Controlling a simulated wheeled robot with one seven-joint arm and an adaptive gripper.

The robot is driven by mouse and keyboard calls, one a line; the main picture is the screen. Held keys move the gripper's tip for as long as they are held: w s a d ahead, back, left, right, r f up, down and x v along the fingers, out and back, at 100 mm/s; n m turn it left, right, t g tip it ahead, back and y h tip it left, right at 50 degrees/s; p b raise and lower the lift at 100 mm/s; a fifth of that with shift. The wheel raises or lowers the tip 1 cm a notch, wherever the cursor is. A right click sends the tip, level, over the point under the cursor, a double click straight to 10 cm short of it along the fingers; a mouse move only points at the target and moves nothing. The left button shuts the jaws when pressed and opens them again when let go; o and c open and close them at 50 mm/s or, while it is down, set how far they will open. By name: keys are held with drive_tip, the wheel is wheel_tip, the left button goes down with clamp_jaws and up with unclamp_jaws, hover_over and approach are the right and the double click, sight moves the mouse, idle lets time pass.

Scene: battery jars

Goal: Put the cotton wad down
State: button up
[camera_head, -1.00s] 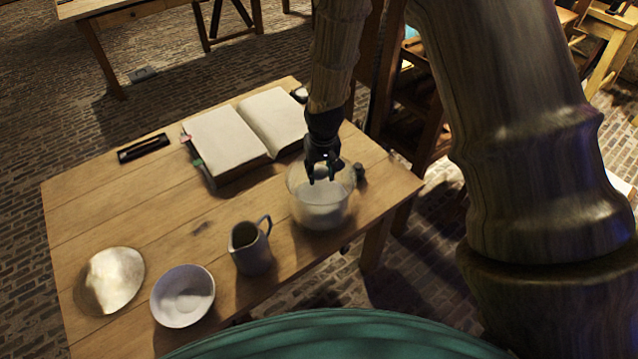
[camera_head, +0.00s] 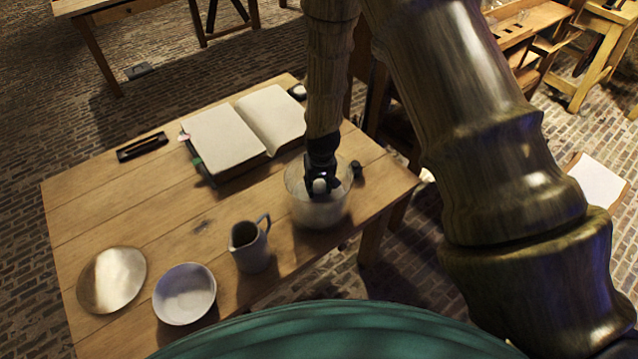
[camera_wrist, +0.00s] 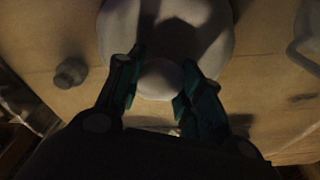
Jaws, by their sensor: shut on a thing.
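My gripper (camera_head: 321,183) is shut on a small white cotton wad (camera_head: 319,187), which shows between the dark fingers. The gripper points down at the mouth of a clear glass jar (camera_head: 320,212) near the right end of the wooden table (camera_head: 200,227). In the wrist view the wad (camera_wrist: 160,78) sits between the green-padded fingertips, with the pale round jar (camera_wrist: 115,30) behind it. I cannot tell how far the wad is below the jar's rim.
A jug (camera_head: 250,247), a white bowl (camera_head: 185,293) and a round shiny plate (camera_head: 111,279) stand left of the jar. An open book (camera_head: 225,137) lies behind it. A small dark stopper-like object (camera_head: 357,169) is close to the jar's right. The middle of the table is clear.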

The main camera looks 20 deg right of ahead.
sight(320, 188)
drive_tip(key=shift+f, duration=0.25)
drive_tip(key=shift+s+a+f+b, duration=0.1)
drive_tip(key=shift+s+f+b, duration=0.2)
drive_tip(key=shift+f+b, duration=0.15)
drive_tip(key=o, duration=0.8)
drive_tip(key=shift+f, duration=0.1)
drive_tip(key=shift+o, duration=0.5)
drive_tip(key=shift+w+f, duration=0.1)
drive_tip(key=shift+f, duration=0.1)
drive_tip(key=shift+r, duration=0.2)
drive_tip(key=shift+w+r+p, duration=0.15)
drive_tip(key=shift+r+p, duration=0.2)
drive_tip(key=shift+r, duration=0.45)
wheel_tip(320, 188, up, 12)
drive_tip(key=s+b, duration=0.1)
drive_tip(key=b, duration=0.2)
drive_tip(key=shift+s+b, duration=0.3)
drive_tip(key=shift+f, duration=0.1)
